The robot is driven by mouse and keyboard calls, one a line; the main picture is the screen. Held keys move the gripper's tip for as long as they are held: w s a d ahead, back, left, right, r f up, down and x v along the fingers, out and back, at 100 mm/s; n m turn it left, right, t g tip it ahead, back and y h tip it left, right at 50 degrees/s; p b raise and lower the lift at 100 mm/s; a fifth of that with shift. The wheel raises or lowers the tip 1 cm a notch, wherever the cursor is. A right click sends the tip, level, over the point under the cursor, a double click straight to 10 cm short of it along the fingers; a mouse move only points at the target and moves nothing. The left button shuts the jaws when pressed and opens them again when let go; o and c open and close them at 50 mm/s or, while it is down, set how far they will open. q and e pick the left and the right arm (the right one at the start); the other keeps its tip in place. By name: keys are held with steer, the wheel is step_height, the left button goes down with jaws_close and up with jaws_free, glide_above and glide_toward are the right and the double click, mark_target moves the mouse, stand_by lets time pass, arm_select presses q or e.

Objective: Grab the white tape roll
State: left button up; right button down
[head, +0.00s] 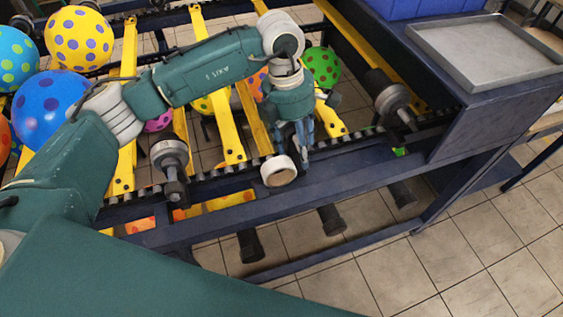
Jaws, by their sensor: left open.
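The white tape roll (278,171), with a brownish face toward me, stands on edge on the dark blue front rail of the frame, near the middle of the head view. My left gripper (295,153) points down right behind and slightly right of the roll, with its fingers spread. The roll hides part of the near fingertip. I cannot tell whether the fingers touch the roll. My right gripper is not in view.
Yellow slats (228,130) cross the blue frame. Several spotted balloons lie at the left, including a blue one (50,108); a green one (322,67) is behind my gripper. Grey knobs (170,157) (392,99) flank the roll. A grey tray (487,50) sits at right.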

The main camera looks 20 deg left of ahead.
arm_select(q)
steer(key=a, duration=0.1)
steer(key=w+a+y, duration=0.1)
steer(key=a, duration=0.1)
steer(key=a+y, duration=0.1)
steer(key=a, duration=0.1)
steer(key=shift+w+r, duration=0.2)
steer(key=shift+r, duration=0.15)
steer(key=p, duration=0.2)
glide_above(277, 159)
steer(key=f, duration=0.4)
steer(key=shift+w+d+f, duration=0.1)
steer(key=shift+d+f, duration=0.1)
steer(key=shift+f, duration=0.05)
steer(key=f+p, duration=0.1)
steer(key=f, duration=0.1)
steer(key=f+p, duration=0.1)
steer(key=f, duration=0.1)
steer(key=shift+s+a+f, duration=0.15)
steer(key=shift+s+f, duration=0.05)
steer(key=shift+f, duration=0.15)
steer(key=shift+w+f, duration=0.1)
steer(key=shift+f, duration=0.4)
steer(key=c, duration=1)
